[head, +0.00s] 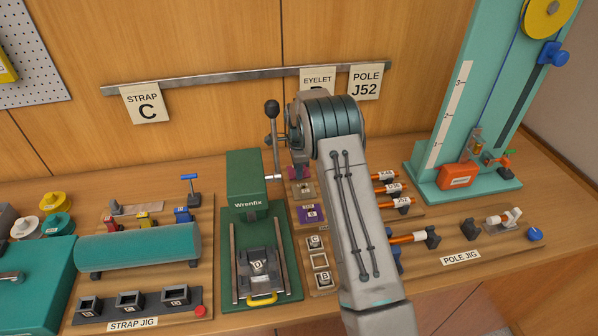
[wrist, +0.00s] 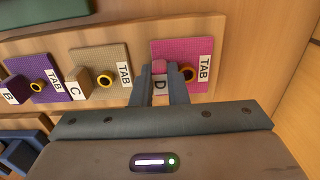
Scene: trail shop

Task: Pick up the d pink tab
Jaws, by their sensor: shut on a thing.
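The pink D tab (wrist: 200,53) is a flat textured square with a brass eyelet and white labels reading "D" and "TAB"; it shows in the wrist view right of centre. My gripper (wrist: 160,72) is shut on a small pink piece at the tab's near left edge, between the two fingers. I cannot tell whether the tab is clear of the wooden board.
A tan C tab (wrist: 98,66) and a purple tab (wrist: 38,78) lie left of the pink one on the wooden board. In the head view the green Wrenfix press (head: 247,178) stands close left of my arm, its lever (head: 272,130) raised. Pole rods lie to the right.

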